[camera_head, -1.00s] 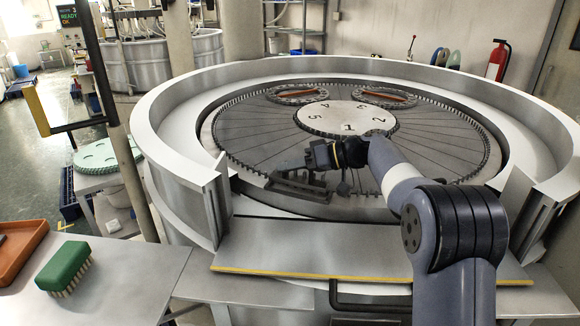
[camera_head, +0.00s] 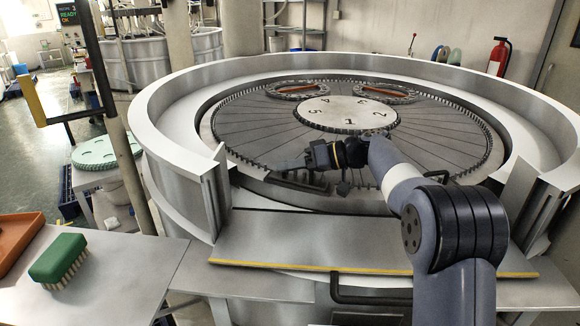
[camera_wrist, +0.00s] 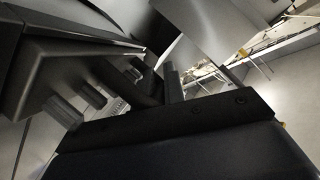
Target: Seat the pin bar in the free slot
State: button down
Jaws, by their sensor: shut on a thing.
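My gripper (camera_head: 312,157) is low over the near edge of the large lapping plate, left of my forearm. It is shut on the pin bar, which shows only partly as a thin grey shape (camera_head: 288,164) at the jaws' left side. A dark gap in the toothed pin ring, the free slot (camera_head: 296,184), lies just below and left of the jaws. I cannot tell whether the bar touches it. In the wrist view a dark block with short grey pins (camera_wrist: 80,62) fills the left side; I cannot tell if it is the held bar.
The numbered centre disc (camera_head: 347,114) and two carrier rings (camera_head: 296,91) lie farther back on the plate. The raised basin wall (camera_head: 186,177) surrounds it, open at the front above a yellow-edged ledge (camera_head: 320,245). A green brush (camera_head: 60,260) stands on the left table.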

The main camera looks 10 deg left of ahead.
jog(key=shift+f, duration=0.2)
jog(key=c, duration=1.4)
grip_release()
jog(key=shift+d, duration=0.1)
jog(key=b+v, duration=0.1)
jog(key=v, duration=0.9)
jog(key=shift+d+r+b, duration=0.15)
jog(key=shift+d+b, duration=0.2)
jog(key=shift+b, duration=0.05)
jog(key=shift+a, duration=0.1)
jog(key=p+x, duration=0.1)
jog(key=x, duration=1)
jog(key=shift+p, duration=0.35)
jog(key=shift+r+p, duration=0.55)
jog(key=shift+r, duration=0.05)
